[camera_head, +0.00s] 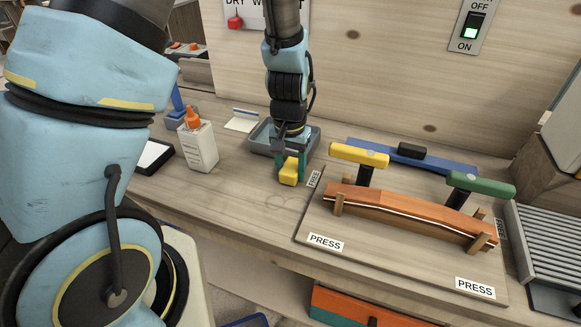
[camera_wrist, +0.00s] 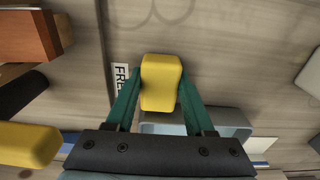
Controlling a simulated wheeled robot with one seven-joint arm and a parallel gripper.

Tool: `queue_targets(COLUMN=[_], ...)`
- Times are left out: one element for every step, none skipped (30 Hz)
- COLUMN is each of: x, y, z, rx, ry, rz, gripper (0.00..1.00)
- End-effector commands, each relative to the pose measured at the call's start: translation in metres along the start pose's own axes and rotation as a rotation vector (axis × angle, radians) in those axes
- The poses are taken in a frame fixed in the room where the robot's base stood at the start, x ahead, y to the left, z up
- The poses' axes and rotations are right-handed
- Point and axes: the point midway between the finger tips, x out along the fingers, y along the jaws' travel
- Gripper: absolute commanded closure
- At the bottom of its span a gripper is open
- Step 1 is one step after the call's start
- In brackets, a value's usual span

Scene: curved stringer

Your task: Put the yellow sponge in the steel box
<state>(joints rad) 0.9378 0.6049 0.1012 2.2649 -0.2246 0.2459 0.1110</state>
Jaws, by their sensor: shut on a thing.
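My gripper (camera_head: 291,166) is shut on the yellow sponge (camera_head: 289,173), with its green fingers on either side of it. The sponge also shows between the fingers in the wrist view (camera_wrist: 161,82). The steel box (camera_head: 261,138) is an open grey tray just behind the sponge in the head view, partly hidden by my gripper. In the wrist view the box (camera_wrist: 228,122) lies below the sponge, partly behind my fingers. The sponge is in front of the box's near wall; how high it is above the bench I cannot tell.
A white glue bottle (camera_head: 198,142) with an orange cap stands left of the box. To the right, a board (camera_head: 350,238) bears a curved wooden piece (camera_head: 405,212) and yellow (camera_head: 359,155) and green (camera_head: 481,185) handles. The bench front is clear near the sponge.

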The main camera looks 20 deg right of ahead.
Motion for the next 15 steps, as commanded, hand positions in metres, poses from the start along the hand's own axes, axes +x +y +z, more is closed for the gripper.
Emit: queue_targets(x=[0.0000, -0.0001, 0.0003, 0.0010, 0.0020, 0.0035, 0.0045, 0.0031, 0.0029, 0.0029, 0.0029, 0.0029, 0.0029, 0.0028, 0.0028], y=[0.0000, 0.0000, 0.0000, 0.0000, 0.0000, -0.0001, -0.0001, -0.0001, -0.0001, -0.0001, -0.0001, -0.0001, -0.0001, -0.0001, -0.0001], z=[-0.0001, -0.0001, 0.0000, 0.0000, 0.0001, 0.0002, 0.0002, 0.0001, 0.0001, 0.0001, 0.0002, 0.0002, 0.0002, 0.0002, 0.0002], rx=[0.000, 0.000, 0.000, 0.000, 0.000, 0.000, 0.000, 0.000, 0.000, 0.000, 0.000, 0.000, 0.000, 0.000, 0.000], ry=[0.000, 0.000, 0.000, 0.000, 0.000, 0.000, -0.001, 0.000, 0.000, 0.000, 0.000, 0.000, -0.001, -0.001, -0.001], rz=[0.000, 0.000, 0.000, 0.000, 0.000, 0.000, 0.000, 0.000, 0.000, 0.000, 0.000, 0.000, 0.000, 0.000, 0.000], gripper=[1.00, 1.00, 1.00, 1.00, 1.00, 1.00, 1.00, 0.43, 0.39, 0.35, 0.32, 0.27, 0.24, 0.21, 0.17])
